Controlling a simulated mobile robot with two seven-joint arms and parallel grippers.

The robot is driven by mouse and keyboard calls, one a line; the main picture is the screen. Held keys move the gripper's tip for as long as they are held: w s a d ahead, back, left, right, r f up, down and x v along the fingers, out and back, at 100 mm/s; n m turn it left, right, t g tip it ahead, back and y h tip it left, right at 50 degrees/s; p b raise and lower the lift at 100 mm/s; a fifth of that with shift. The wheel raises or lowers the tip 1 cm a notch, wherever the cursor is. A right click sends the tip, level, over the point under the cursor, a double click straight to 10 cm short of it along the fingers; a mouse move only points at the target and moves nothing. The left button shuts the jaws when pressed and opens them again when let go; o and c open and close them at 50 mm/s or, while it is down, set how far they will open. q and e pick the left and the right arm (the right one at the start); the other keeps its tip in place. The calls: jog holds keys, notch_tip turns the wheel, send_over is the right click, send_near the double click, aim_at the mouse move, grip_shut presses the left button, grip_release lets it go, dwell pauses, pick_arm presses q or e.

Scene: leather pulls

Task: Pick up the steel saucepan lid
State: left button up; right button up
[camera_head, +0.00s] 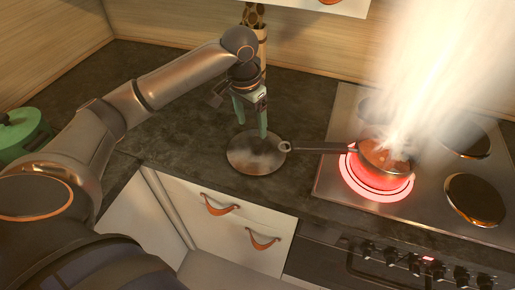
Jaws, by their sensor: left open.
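The steel saucepan lid (256,160) lies flat on the dark worktop, left of the stove. It is a round grey disc; its knob is hard to make out. My left gripper (251,120) points down just above the lid's far side. Its green fingers are open, with a gap between them and nothing held. I cannot tell whether a fingertip touches the lid. A saucepan (386,158) stands on a glowing red burner, with its contents steaming. My right gripper is not in view.
The saucepan's handle (318,149) reaches left to the lid's right edge. The hob (335,182) has a red-hot ring (384,191). A green pot (22,134) stands far left. A utensil holder (261,45) is behind my gripper. The worktop left of the lid is clear.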

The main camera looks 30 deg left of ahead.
aim_at(257, 140)
pick_arm(q)
jog(key=f, duration=0.2)
jog(key=w+f, duration=0.1)
jog(key=f, duration=0.5)
jog(key=shift+w+d, duration=0.2)
jog(key=shift+d, duration=0.05)
grip_shut()
dwell(0.4)
